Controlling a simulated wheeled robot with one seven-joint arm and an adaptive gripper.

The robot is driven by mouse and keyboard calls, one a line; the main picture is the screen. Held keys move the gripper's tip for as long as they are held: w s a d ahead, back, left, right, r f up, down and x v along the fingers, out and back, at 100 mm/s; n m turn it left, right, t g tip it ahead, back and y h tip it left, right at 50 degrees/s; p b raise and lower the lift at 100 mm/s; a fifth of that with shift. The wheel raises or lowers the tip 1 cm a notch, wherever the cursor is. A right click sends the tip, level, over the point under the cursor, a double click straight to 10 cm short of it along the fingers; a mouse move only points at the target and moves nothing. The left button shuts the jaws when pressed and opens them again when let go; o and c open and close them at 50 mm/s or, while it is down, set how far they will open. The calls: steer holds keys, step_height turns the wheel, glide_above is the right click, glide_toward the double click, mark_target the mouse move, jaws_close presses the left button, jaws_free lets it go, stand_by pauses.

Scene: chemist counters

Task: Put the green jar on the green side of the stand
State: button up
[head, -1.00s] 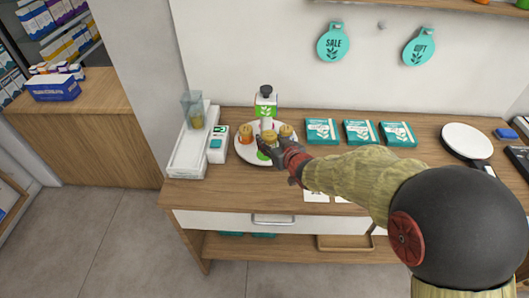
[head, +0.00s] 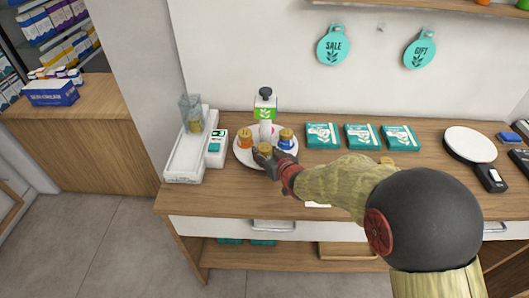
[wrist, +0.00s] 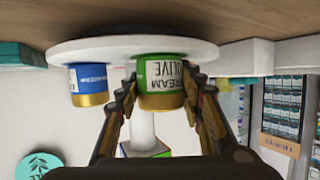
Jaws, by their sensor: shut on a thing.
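The green jar (wrist: 160,78), with a gold lid and olive cream label, is upright between my gripper's fingers (wrist: 160,108); the wrist view is upside down. In the head view the jar's gold lid (head: 265,147) shows at the front of the round white stand (head: 241,156). The jar's base is at the stand's top; I cannot tell whether it touches. My gripper (head: 269,157) is shut on the jar from the front. The stand's green patch is hidden. An orange jar (head: 245,140) stands on the left side, a blue jar (head: 286,140) on the right.
A central post on the stand carries a white and green sign block (head: 265,111) with a black knob. Teal boxes (head: 323,136) lie to the right. Counter front-left (head: 205,197) is clear.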

steer(key=o, duration=1.2)
steer(key=shift+s+r+p, duration=0.15)
steer(key=shift+r+p, duration=0.1)
steer(key=shift+p, duration=0.05)
steer(key=s+d+r+m+g+h+p, duration=0.25)
steer(key=s+d+r+h, duration=0.25)
steer(key=s+d+r, duration=1)
steer(key=s+d+r+g, duration=0.1)
steer(key=s, duration=0.6)
steer(key=s+d+r+m+g, duration=0.1)
steer(key=s+d+g, duration=0.1)
steer(key=s, duration=0.6)
steer(key=s+d+r+m+g+p, duration=0.1)
steer(key=s, duration=0.7)
steer(key=shift+d+r+m+h, duration=0.25)
steer(key=shift+h, duration=0.15)
